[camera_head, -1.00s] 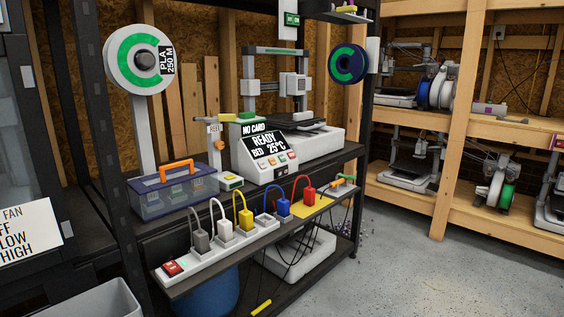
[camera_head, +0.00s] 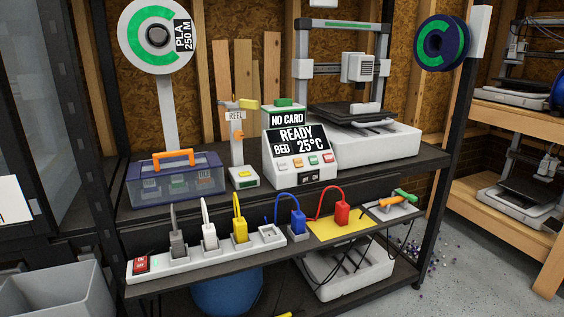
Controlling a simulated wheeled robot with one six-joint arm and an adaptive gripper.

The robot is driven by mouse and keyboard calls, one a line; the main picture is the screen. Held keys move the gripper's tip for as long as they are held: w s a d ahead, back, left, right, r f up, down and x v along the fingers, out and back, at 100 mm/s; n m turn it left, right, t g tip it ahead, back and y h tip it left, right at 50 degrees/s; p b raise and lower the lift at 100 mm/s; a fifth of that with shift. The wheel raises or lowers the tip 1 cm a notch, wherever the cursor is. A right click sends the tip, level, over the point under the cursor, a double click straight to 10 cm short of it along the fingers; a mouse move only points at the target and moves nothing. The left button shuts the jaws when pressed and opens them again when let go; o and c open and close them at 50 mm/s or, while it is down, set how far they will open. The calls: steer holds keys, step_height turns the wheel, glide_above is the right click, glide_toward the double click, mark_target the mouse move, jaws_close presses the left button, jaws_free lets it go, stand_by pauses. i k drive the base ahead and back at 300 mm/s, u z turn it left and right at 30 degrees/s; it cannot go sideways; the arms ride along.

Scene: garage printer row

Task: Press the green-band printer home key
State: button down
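The printer (camera_head: 375,137) stands on the black shelf, with a green band along the top bar (camera_head: 345,24) of its grey frame. In front of it to the left is a white control box (camera_head: 272,170) with a green block on top. Its display (camera_head: 300,139) reads "NO CARD", "READY" and "BED 25°C". A row of several small coloured keys (camera_head: 313,160) lies below the display; their markings are too small to read, so I cannot tell which is the home key. An on/off switch (camera_head: 309,178) sits lower on the box. My gripper is not in view.
A power strip (camera_head: 195,256) with grey, white and yellow plugs runs along the lower front ledge, beside blue and red plugs. A toolbox (camera_head: 175,185) and reel stand (camera_head: 243,178) are left of the control box. A spool (camera_head: 442,43) hangs at upper right. Open floor shows lower right.

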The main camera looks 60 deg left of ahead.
mark_target(282, 164)
steer(key=u, duration=0.85)
steer(key=i, duration=0.9)
steer(key=u, duration=1)
